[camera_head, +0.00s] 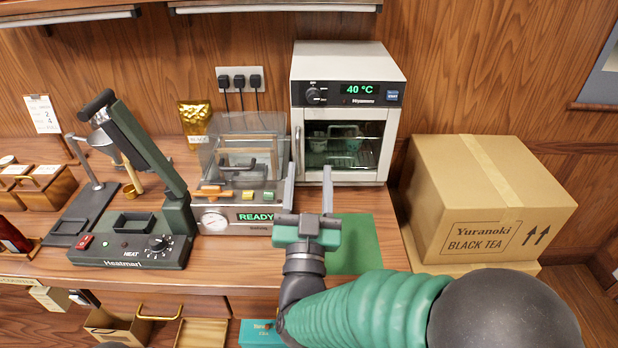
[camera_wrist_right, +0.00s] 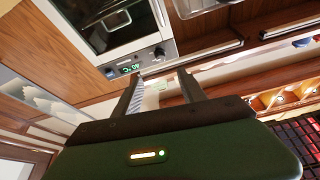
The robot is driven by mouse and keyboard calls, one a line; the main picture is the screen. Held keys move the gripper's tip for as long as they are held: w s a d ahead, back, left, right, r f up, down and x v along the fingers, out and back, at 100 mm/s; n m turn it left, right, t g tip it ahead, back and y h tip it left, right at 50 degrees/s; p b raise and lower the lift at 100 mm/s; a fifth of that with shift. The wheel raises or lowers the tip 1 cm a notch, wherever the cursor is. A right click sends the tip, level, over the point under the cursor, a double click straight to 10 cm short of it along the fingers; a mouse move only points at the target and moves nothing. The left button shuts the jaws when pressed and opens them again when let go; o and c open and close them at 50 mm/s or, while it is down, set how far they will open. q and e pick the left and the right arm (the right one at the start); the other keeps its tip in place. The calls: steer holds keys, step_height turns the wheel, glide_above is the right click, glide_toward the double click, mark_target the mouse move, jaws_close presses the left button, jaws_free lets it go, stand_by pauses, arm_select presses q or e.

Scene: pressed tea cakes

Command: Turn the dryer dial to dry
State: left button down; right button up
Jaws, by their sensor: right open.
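The dryer (camera_head: 345,110) is a white box with a glass door and a black top panel at the back of the counter. Its round black dial (camera_head: 313,95) sits left of a green display (camera_head: 362,89) reading 40 °C. The dial's setting is too small to read. In the right wrist view the dryer appears turned over, with its dial (camera_wrist_right: 158,53) beyond the fingers. My right gripper (camera_head: 309,172) is open and empty, in front of and below the dryer, apart from the dial. It also shows in the right wrist view (camera_wrist_right: 160,80). My left gripper is not seen.
A press machine (camera_head: 240,218) showing READY stands left of my right gripper. A heat sealer (camera_head: 135,253) stands further left. A large tea carton (camera_head: 480,200) stands to the right. A green mat (camera_head: 355,245) lies below the gripper.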

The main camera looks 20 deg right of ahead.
steer(key=n+y+p, duration=0.1)
steer(key=n+p, duration=0.2)
steer(key=p, duration=1)
glide_toward(313, 102)
steer(key=shift+t, duration=0.3)
steer(key=x, duration=0.7)
steer(key=shift+w+d, duration=0.2)
steer(key=shift+w, duration=0.15)
steer(key=shift+w+d, duration=0.15)
steer(key=shift+w, duration=0.3)
jaws_close()
